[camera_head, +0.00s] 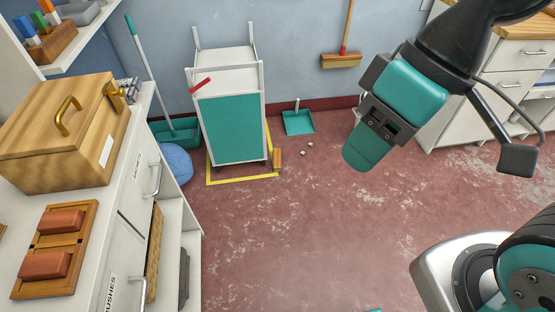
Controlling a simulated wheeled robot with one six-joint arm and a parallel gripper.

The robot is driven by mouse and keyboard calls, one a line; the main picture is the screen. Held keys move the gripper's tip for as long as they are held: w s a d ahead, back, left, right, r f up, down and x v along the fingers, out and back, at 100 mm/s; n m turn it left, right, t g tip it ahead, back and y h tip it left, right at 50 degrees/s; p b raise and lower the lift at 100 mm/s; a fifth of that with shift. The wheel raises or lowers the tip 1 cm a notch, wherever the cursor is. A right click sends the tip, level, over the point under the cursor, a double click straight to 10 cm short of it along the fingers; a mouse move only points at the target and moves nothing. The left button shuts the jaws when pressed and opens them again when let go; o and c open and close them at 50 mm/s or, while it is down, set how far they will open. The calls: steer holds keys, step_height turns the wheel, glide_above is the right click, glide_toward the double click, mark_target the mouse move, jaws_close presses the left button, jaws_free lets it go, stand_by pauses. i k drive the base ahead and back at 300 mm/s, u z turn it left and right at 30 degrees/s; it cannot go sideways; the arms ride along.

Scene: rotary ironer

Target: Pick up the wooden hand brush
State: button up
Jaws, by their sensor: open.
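A small brown wooden piece that looks like the hand brush (277,159) is on the red floor, close by the front right corner of the white cart. It is small in view, so its bristles and handle are hard to make out. My gripper (360,157) hangs in the air at the upper right, pointing down and left. It is open, with nothing visible in it, and appears to the right of the brush. One finger hides most of the other.
The white cart (232,128) with a teal front stands inside yellow floor tape. A teal dustpan (298,122) and small pale bits lie near the wall. A broom (341,60) leans there. A counter with a wooden box (60,135) fills the left. The middle floor is clear.

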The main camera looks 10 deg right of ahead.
mark_target(276, 160)
steer(key=k, duration=0.95)
steer(key=u, duration=0.65)
steer(key=i, duration=0.8)
steer(key=z, duration=0.65)
steer(key=i, duration=0.7)
steer(key=z, duration=0.5)
